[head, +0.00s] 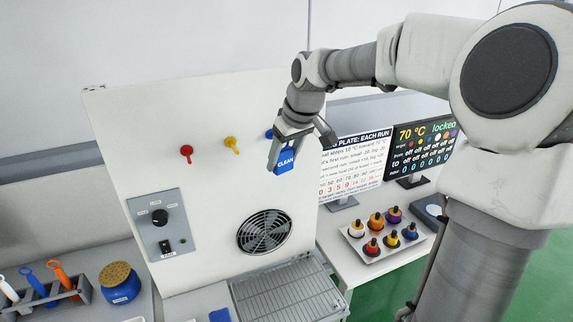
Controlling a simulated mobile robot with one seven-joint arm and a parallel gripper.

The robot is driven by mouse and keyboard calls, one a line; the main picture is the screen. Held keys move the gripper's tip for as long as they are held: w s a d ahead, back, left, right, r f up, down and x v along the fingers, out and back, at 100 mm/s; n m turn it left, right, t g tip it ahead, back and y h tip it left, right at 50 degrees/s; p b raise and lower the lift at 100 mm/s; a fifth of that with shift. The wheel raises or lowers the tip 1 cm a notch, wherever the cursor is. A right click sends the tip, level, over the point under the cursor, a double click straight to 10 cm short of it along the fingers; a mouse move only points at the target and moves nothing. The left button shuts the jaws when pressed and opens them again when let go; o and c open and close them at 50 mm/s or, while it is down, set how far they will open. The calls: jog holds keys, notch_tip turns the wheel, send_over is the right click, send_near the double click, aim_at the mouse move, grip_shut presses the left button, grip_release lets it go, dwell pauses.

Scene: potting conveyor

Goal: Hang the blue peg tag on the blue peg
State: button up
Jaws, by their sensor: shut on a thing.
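My gripper (282,147) is shut on the blue peg tag (285,163), which reads "CLEAN". It holds the tag upright in front of the white panel's right part, high above the table. The blue peg (269,134) shows just left of the gripper, partly covered by it. The tag's top is hidden by the gripper, so I cannot tell whether it touches the peg or is around it.
A red peg (187,151) and a yellow peg (231,143) stick out left of the blue one. Below are a fan grille (264,232) and a metal rack (290,292). A printed sign (354,165), a display (421,148) and a tray of bottles (358,243) stand at right.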

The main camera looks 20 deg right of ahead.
jog(key=shift+w, duration=1.6)
grip_shut()
jog(key=shift+w+f, duration=0.45)
jog(key=shift+w, duration=0.1)
jog(key=shift+w+f, duration=0.1)
jog(key=shift+f, duration=0.05)
jog(key=o, duration=1.4)
grip_release()
jog(key=shift+o, duration=0.2)
